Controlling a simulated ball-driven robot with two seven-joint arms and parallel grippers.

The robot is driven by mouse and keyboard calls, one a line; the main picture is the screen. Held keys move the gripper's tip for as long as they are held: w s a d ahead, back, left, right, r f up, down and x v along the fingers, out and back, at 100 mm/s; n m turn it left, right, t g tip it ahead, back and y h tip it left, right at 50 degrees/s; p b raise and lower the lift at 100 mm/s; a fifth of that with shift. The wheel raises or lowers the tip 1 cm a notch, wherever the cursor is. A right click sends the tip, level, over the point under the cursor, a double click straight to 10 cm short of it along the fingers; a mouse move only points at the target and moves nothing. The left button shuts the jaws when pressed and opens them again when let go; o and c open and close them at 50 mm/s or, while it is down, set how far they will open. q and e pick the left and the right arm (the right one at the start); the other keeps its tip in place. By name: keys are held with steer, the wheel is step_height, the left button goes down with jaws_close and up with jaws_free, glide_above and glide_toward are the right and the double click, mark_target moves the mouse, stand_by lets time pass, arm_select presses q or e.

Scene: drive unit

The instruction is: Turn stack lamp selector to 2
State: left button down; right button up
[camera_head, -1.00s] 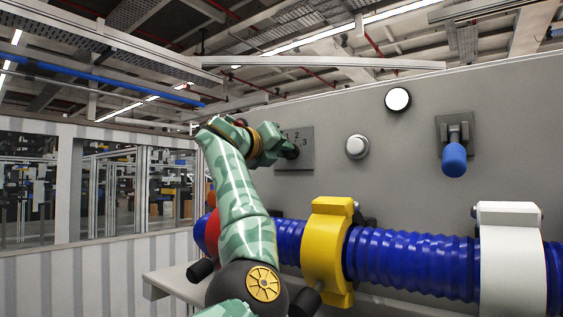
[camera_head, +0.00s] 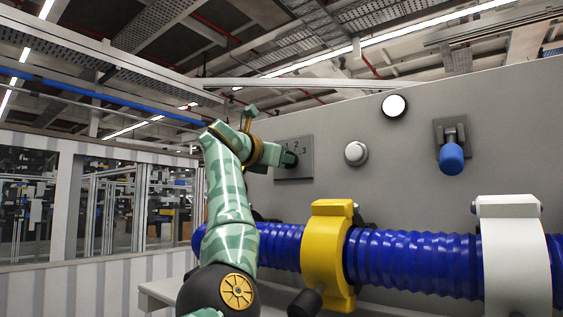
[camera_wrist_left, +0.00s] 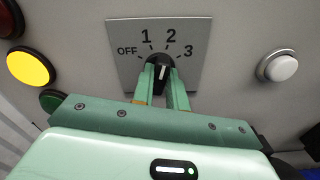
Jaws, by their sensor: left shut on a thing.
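The lamp selector is a black knob (camera_wrist_left: 161,66) on a grey plate (camera_wrist_left: 192,27) marked OFF, 1, 2 and 3 in the left wrist view. Its white pointer line stands nearly upright, leaning slightly right, towards the 2 mark; whether it is exactly on the mark is hard to tell. My left gripper (camera_wrist_left: 162,82) is shut on the knob, one green finger on each side. My right gripper is not in view.
A yellow lamp (camera_wrist_left: 29,67) and a green lamp (camera_wrist_left: 54,102) sit left of the plate. A silver button (camera_head: 356,153), a white round lamp (camera_head: 395,106) and a blue-handled lever (camera_head: 452,158) are to its right. A blue ribbed hose (camera_head: 412,263) with a yellow clamp (camera_head: 326,251) runs below.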

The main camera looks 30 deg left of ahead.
arm_select(q)
steer(key=shift+r+m, duration=0.15)
steer(key=shift+m, duration=0.45)
steer(key=c, duration=1.4)
jaws_free()
steer(key=s+a+b, duration=0.1)
steer(key=s+b, duration=0.8)
steer(key=s, duration=0.7)
steer(key=shift+s, duration=0.15)
steer(key=shift+a, duration=0.1)
